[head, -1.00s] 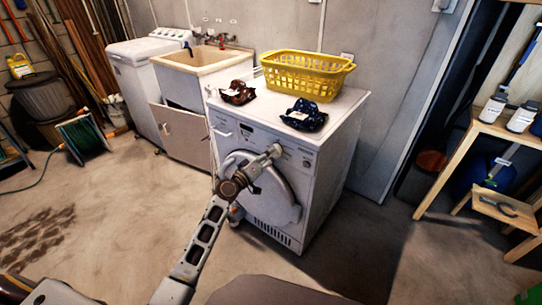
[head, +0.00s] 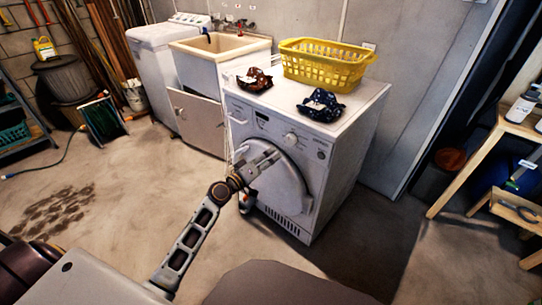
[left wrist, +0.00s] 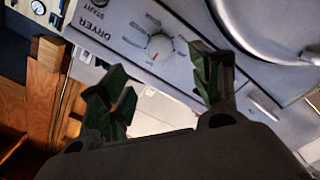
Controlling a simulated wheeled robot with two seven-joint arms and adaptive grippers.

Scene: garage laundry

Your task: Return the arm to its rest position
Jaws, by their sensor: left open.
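My left arm reaches up from the bottom of the head view. Its left gripper (head: 268,157) is in front of the white dryer (head: 345,185), at the upper left of the round door (head: 283,195). In the left wrist view the two dark green fingers of the left gripper (left wrist: 160,66) are spread, with nothing between them. Beyond them are the dryer's panel with the word DRYER, its dial (left wrist: 160,46) and part of the round door (left wrist: 285,25). Whether the gripper touches the dryer cannot be told. My right gripper is not seen.
A yellow basket (head: 325,68) and two dark patterned cloth items (head: 254,80) (head: 321,105) are on the dryer. A sink (head: 217,60) and a washer (head: 160,65) stand to the left. A wooden shelf (head: 490,160) is at right. The floor at left is mostly clear.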

